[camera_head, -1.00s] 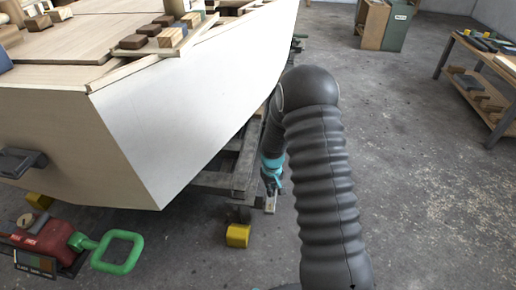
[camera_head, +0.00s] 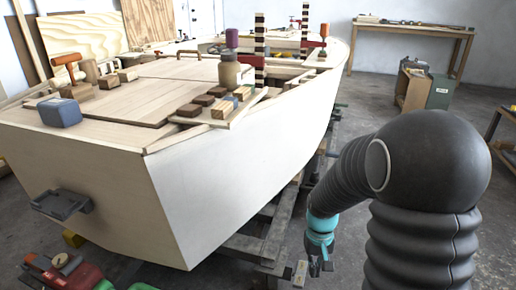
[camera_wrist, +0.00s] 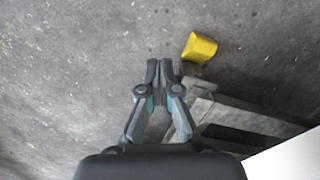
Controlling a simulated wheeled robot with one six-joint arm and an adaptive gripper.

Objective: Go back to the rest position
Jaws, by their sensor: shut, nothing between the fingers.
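My gripper (camera_wrist: 160,68) is shut and empty in the wrist view, its two fingers together and pointing down over bare grey floor. In the head view my gripper (camera_head: 318,268) hangs low at the end of my arm, beside the timber cradle under the hull and to the right of it. The white plywood hull (camera_head: 215,185) fills the left and middle of the head view. Its corner also shows at the lower right of the wrist view (camera_wrist: 290,160).
A yellow block (camera_wrist: 200,47) lies close to my fingers, beside the grey cradle timber (camera_wrist: 245,118). Tools, blocks and a bottle (camera_head: 229,72) stand on the deck. A red tool (camera_head: 62,272) is at lower left. A workbench (camera_head: 415,30) stands at the back.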

